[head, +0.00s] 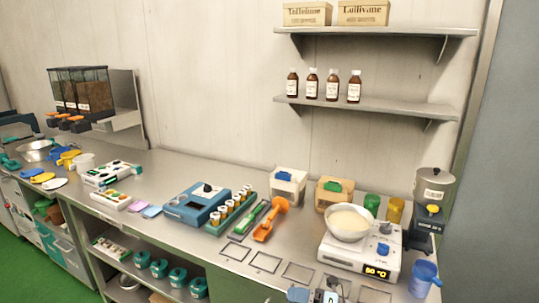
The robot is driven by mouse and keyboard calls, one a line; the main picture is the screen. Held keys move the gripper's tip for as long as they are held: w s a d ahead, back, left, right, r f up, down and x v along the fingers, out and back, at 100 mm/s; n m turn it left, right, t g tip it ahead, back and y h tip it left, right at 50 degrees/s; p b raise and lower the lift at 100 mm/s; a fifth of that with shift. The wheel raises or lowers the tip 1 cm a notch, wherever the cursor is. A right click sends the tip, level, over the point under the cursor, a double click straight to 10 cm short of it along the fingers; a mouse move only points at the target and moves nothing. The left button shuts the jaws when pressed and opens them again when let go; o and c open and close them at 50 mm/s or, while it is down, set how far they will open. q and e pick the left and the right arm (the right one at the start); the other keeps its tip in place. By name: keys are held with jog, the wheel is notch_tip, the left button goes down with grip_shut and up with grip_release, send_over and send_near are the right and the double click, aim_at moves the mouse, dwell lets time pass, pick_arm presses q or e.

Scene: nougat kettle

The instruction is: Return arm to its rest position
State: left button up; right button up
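The steel counter (160,185) runs from the left to the lower right. On it, a white bowl with pale contents (349,222) sits on a white heating unit (345,258) with a lit yellow display.
A blue jug (423,279) and a grey dispenser (433,200) stand at the right. An orange scoop (268,222), a green scoop (246,220) and a blue device (197,206) lie mid-counter. Bottles (332,87) stand on a wall shelf (365,106). Outlined squares (265,262) at the front are bare.

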jog(key=s+d+f+m+t+h+p, duration=0.1)
jog(key=s+d+f+m+h, duration=0.3)
jog(key=s+m, duration=0.4)
jog(key=s+d+f+m+t+h+p, duration=0.2)
jog(key=s+d+f+m+t+h, duration=0.1)
jog(key=s+m, duration=0.6)
jog(key=s+d+f+m+t+h+p, duration=0.2)
jog(key=s+d+f+m+h, duration=0.3)
jog(key=m, duration=0.9)
jog(key=s+d+h, duration=0.1)
jog(key=s+h, duration=0.1)
jog(key=s, duration=0.1)
jog(key=shift+s+d+f+m+t+h, duration=0.3)
jog(key=shift+d+m+h, duration=0.05)
jog(key=shift+m+h, duration=0.05)
